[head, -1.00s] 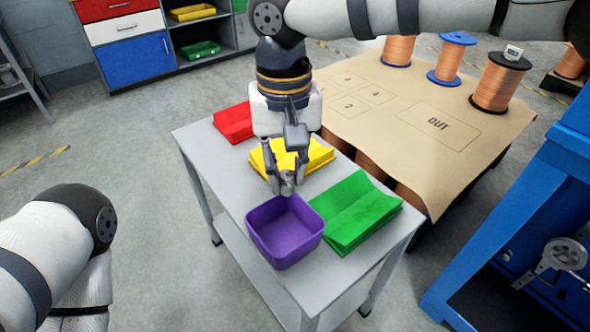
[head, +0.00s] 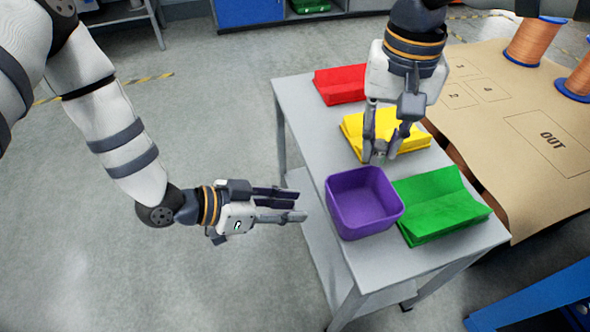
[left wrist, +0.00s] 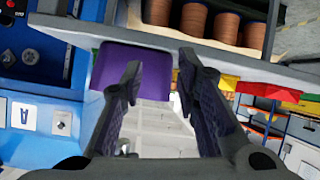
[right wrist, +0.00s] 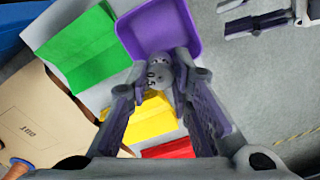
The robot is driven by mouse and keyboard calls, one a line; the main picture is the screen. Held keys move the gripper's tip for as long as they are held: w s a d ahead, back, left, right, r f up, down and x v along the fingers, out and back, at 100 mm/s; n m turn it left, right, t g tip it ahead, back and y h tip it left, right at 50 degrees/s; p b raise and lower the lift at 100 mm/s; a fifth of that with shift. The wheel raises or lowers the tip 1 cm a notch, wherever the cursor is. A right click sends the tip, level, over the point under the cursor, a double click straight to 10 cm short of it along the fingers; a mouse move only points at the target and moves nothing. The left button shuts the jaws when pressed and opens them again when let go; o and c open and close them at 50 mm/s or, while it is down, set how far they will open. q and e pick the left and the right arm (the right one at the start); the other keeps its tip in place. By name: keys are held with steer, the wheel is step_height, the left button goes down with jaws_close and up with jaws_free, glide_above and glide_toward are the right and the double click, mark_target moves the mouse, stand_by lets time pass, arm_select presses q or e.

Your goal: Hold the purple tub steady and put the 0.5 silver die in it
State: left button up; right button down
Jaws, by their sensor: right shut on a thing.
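The purple tub (head: 362,200) stands empty near the left edge of the grey table, beside the green bin. My right gripper (head: 378,158) points down just behind the tub's far rim. It is shut on a small silver die (right wrist: 157,74), whose marking reads about 0.5 in the right wrist view. The die is beside the tub (right wrist: 150,28) there, close to its rim. My left gripper (head: 298,204) is open and empty, to the left of the tub and apart from it. In the left wrist view the tub (left wrist: 130,70) shows beyond the open fingers.
The grey table (head: 428,258) also holds a green bin (head: 440,205), a yellow bin (head: 405,132) and a red bin (head: 338,84). A brown-covered table marked OUT (head: 540,125) with copper spools (head: 535,42) stands at the right. Floor left of the table is clear.

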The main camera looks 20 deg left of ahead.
mark_target(347, 171)
arm_select(q)
steer(key=w+r+m+t+h, duration=0.1)
steer(key=w+r+m+h, duration=0.1)
steer(key=w+r+m, duration=0.3)
steer(key=w+d, duration=0.1)
steer(key=d, duration=0.2)
steer(key=w+d+f+n, duration=0.1)
steer(key=w+d, duration=0.1)
steer(key=d, duration=0.1)
steer(key=w+d+f+n, duration=0.1)
steer(key=w+d, duration=0.1)
steer(key=d, duration=0.1)
steer(key=shift+w+d+f, duration=0.15)
steer(key=shift+d+f, duration=0.05)
steer(key=shift+f, duration=0.05)
jaws_close()
